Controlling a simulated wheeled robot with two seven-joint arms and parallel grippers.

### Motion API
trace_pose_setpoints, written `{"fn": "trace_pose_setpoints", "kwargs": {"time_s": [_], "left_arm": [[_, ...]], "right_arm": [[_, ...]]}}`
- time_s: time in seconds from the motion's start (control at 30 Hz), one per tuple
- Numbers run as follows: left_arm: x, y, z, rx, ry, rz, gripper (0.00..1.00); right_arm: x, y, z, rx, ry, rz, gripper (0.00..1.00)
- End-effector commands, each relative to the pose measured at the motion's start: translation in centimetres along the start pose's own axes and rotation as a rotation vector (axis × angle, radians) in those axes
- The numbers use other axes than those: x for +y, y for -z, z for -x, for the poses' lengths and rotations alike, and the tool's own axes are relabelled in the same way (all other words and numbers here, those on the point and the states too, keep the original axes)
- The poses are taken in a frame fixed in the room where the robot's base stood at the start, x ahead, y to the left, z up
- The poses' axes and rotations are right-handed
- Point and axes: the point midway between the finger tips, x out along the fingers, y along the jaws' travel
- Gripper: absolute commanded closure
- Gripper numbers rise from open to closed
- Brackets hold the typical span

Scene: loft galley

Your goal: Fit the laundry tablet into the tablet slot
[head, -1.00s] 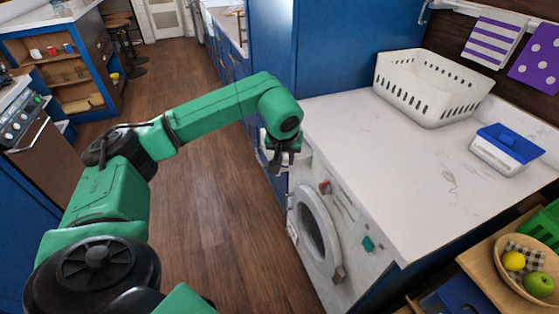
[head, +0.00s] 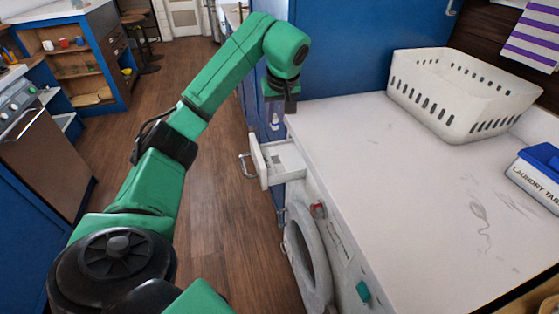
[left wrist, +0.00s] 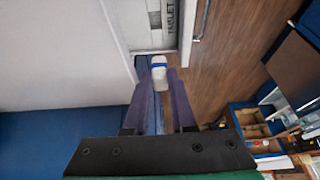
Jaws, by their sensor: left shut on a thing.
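The laundry tablet (left wrist: 159,69), white with a blue band, is held at the tips of my left gripper (left wrist: 161,82). In the head view the tablet (head: 275,122) hangs below my left gripper (head: 276,110), above and beyond the pulled-out detergent drawer (head: 285,162). In the left wrist view the white drawer (left wrist: 130,35) lies at the top, with a dark grated recess and partly cut-off lettering. The tablet appears just short of the drawer's lower edge there, apart from the recess. My right gripper is not in view.
The washing machine (head: 308,258) stands under a white counter (head: 370,160). A white basket (head: 465,95) and a laundry tablet box (head: 538,178) are on the counter. A blue cabinet (head: 350,50) rises behind. Open wooden floor (head: 215,200) lies to the left.

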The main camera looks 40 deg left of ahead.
Motion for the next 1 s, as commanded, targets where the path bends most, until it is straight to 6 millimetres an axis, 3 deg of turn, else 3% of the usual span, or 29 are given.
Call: {"fn": "trace_pose_setpoints", "kwargs": {"time_s": [0.03, 0.17, 0.5, 0.6, 0.9, 0.93, 1.0], "left_arm": [[0.0, -1.0, -2.1, -0.004, 0.005, -0.005, 1.00], [0.0, -2.6, -5.9, -0.003, 0.004, -0.004, 1.00], [0.1, -5.2, -12.0, -0.002, 0.001, -0.003, 1.00], [0.1, -5.5, -12.9, 0.000, -0.002, -0.002, 1.00], [0.1, -5.6, -13.2, 0.002, -0.001, -0.002, 1.00], [0.1, -5.6, -13.2, 0.002, -0.001, -0.002, 0.69], [0.1, -5.6, -13.2, 0.001, -0.001, -0.002, 0.46]], "right_arm": [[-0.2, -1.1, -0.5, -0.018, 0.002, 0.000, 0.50], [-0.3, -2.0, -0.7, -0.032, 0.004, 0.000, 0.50], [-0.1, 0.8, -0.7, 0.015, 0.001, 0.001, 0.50], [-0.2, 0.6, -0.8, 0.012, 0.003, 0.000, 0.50], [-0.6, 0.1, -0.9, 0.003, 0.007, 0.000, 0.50], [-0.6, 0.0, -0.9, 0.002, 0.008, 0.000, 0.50], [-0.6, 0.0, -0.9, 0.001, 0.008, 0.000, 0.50]]}}
